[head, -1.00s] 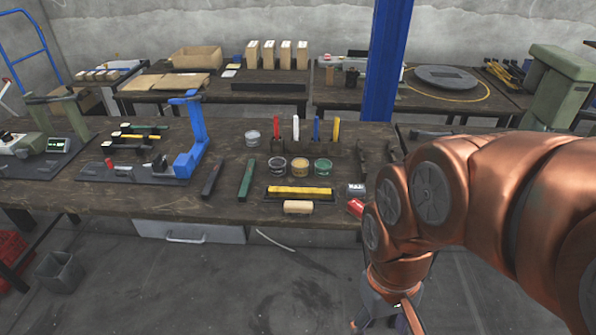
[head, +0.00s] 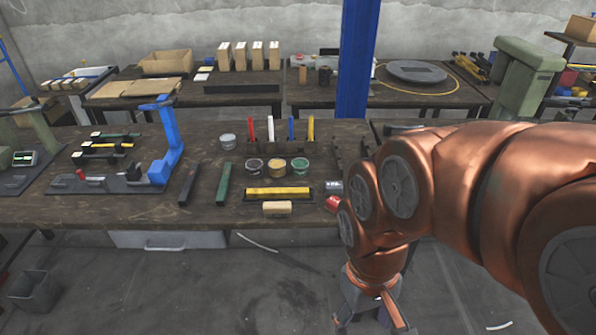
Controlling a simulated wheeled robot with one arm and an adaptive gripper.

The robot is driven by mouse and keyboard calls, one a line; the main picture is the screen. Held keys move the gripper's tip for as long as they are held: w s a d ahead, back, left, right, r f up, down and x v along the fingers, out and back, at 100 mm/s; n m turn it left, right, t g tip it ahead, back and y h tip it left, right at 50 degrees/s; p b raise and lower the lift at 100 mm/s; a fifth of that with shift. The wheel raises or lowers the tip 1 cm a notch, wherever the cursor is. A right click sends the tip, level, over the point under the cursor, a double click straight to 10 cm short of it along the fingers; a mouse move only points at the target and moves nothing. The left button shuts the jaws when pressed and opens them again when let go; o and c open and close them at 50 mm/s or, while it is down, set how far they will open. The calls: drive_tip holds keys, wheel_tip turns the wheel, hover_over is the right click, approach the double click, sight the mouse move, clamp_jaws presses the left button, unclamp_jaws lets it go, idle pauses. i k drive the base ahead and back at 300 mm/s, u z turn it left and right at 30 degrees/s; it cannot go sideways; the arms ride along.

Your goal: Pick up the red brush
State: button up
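A thin red upright piece (head: 251,130), which looks like the red brush's handle, stands at the left end of a row on the workbench (head: 120,206). White (head: 270,127), blue (head: 291,129) and yellow (head: 310,128) upright pieces stand to its right. Their lower ends are hard to make out. My gripper (head: 372,312) hangs low in front of the bench, below its top and well away from the red piece. It is partly hidden by my arm and cut by the bottom edge, so its opening is unclear.
Several round tins, including a yellow one (head: 277,168), stand in front of the row. A yellow bar (head: 278,193) and wooden block (head: 277,208) lie nearer the front edge. A red cylinder (head: 332,203) lies by my arm. A blue post (head: 354,60) rises behind.

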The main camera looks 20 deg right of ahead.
sight(250, 118)
drive_tip(key=u, duration=0.15)
drive_tip(key=i, duration=0.35)
drive_tip(key=u, duration=1.65)
